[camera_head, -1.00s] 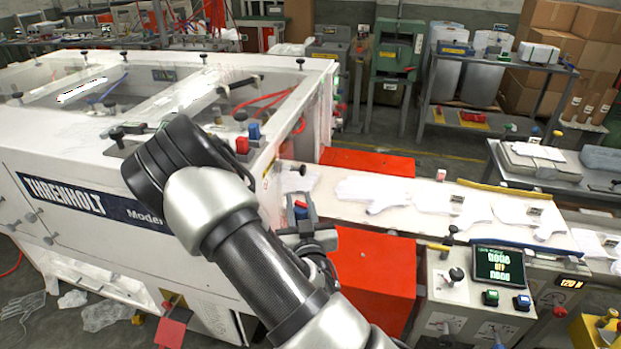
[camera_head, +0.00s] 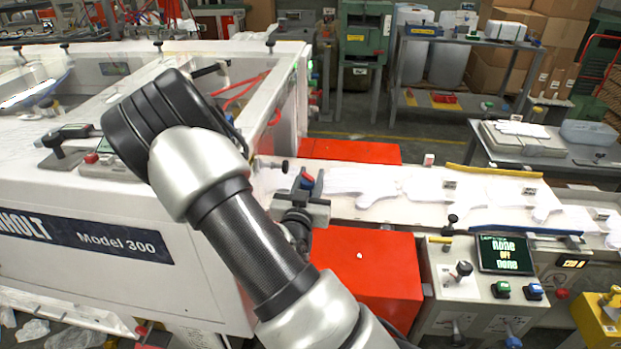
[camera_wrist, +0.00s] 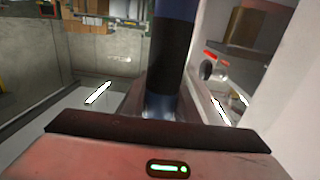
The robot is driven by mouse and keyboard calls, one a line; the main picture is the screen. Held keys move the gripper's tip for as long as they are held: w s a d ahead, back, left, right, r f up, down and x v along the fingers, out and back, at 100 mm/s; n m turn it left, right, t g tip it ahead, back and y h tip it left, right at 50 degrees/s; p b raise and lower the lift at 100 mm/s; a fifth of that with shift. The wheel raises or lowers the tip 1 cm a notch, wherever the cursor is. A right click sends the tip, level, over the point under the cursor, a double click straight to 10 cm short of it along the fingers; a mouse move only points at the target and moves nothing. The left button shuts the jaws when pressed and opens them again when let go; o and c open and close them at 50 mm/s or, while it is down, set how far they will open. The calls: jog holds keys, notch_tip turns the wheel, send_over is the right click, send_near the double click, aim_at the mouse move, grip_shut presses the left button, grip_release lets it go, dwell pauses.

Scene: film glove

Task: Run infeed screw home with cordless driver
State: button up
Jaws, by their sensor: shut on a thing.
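In the wrist view, an upright dark blue and black cylinder (camera_wrist: 172,55) stands in the middle, just beyond a broad reddish block with a black edge and a green light (camera_wrist: 165,155). It looks like the cordless driver, held in my gripper (camera_wrist: 165,108), which is shut on it. The fingertips are not clear. I cannot make out the infeed screw.
The white Model 300 machine (camera_head: 120,243) fills the left. A conveyor (camera_head: 400,205) with white gloves runs right from it. Red housings (camera_head: 365,270) and a control panel with a screen (camera_head: 503,253) stand in front. Floor beyond the conveyor is partly clear.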

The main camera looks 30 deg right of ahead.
jog(key=shift+f, duration=0.15)
notch_tip(320, 180, down, 6)
jog(key=b, duration=0.7)
jog(key=shift+f, duration=0.15)
jog(key=shift+f+b, duration=0.5)
jog(key=shift+b, duration=2.1)
dwell(4.1)
